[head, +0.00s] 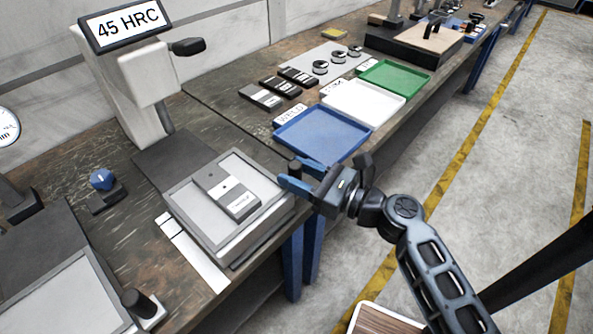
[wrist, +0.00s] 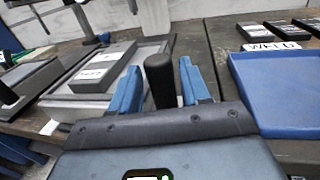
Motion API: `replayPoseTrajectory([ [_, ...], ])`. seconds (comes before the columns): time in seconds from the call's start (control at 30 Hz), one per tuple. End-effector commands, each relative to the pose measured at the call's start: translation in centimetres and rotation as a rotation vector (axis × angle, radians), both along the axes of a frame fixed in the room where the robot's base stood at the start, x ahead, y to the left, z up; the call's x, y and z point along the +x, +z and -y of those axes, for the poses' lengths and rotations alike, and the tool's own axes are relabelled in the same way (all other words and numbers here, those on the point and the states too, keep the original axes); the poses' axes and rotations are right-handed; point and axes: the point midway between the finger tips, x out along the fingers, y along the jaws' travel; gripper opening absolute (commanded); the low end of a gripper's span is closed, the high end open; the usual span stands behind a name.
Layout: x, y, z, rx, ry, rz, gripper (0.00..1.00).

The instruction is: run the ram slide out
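A grey slide (head: 184,205) with a raised plate sits at the bench's front edge, below the hardness tester. An upright black knob (wrist: 158,80) stands at the slide's right side, partly hidden by my gripper in the head view. My gripper (head: 301,174) is open, its blue fingers on either side of the knob, with a visible gap at the right finger. Whether the left finger touches it I cannot tell. No label identifies the ram slide.
A second grey slide (head: 62,308) with a black knob (head: 140,303) is at lower left. The tester (head: 140,95) reads 45 HRC. Blue (head: 322,134), white (head: 363,103) and green (head: 395,77) trays lie to the right. Open floor lies in front of the bench.

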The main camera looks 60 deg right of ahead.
Motion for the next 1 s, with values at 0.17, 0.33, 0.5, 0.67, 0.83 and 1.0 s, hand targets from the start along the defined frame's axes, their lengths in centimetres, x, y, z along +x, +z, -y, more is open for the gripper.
replayPoseTrajectory([
  [0.17, 0.1, 0.1, 0.0, -0.001, 0.001, 0.002, 0.53],
  [0.33, -0.1, 0.0, 0.0, -0.001, 0.000, 0.002, 0.53],
  [0.5, -2.1, -0.2, -0.2, 0.001, 0.000, 0.000, 0.53],
  [0.67, -4.8, -0.2, -0.4, 0.000, -0.001, 0.000, 0.53],
  [0.83, -6.9, -0.1, -0.6, 0.000, 0.000, 0.001, 0.53],
  [1.0, -7.7, 0.0, -0.7, -0.001, 0.001, 0.002, 0.53],
])
